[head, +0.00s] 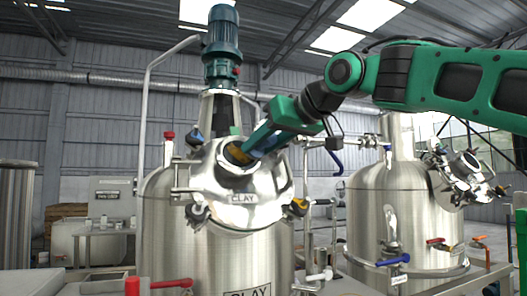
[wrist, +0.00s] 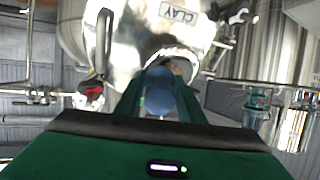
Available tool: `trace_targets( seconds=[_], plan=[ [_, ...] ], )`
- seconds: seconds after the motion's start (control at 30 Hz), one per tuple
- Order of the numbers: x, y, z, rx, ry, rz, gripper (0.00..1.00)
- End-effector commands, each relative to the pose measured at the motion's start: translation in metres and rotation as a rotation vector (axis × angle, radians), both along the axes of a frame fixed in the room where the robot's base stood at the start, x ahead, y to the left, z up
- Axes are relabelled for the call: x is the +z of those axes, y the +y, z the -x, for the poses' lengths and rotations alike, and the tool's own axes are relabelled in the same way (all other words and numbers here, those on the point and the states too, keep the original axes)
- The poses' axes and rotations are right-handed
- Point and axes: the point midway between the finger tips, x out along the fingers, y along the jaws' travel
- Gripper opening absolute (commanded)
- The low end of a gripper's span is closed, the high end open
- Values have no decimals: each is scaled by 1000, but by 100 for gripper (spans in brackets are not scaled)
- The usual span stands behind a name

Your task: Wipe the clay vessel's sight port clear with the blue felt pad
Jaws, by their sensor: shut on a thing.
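The clay vessel (head: 214,255) is a shiny steel tank with a domed lid marked CLAY, left of centre in the head view. Its sight port (head: 236,154) is a round, steel-rimmed window on the sloping lid, with a yellowish-brown look inside. My gripper (head: 256,146) reaches down from the upper right, its tips at the port. In the wrist view my gripper (wrist: 160,82) is shut on the blue felt pad (wrist: 158,97), which shows as a rounded blue shape between the green fingers. The pad's front face and much of the glass are hidden. I cannot tell whether they touch.
A second steel tank (head: 400,215) stands to the right. A dark green motor (head: 222,45) rises above the clay vessel's lid. Clamps with coloured knobs ring the lid, and a red valve handle (head: 171,283) is at the front. Pipes stand between the tanks.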

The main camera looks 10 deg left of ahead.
Motion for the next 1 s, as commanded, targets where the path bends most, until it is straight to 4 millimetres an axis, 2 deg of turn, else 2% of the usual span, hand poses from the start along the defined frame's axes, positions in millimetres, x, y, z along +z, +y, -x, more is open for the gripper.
trace_targets(
  seconds=[0.23, 0.57, 1.0],
  plan=[
    [-1, 18, 11, 3, 2, 1, 13],
    [-1, 27, 17, 2, 2, 1, 13],
    [0, 51, 33, 2, 2, 1, 13]
  ],
)
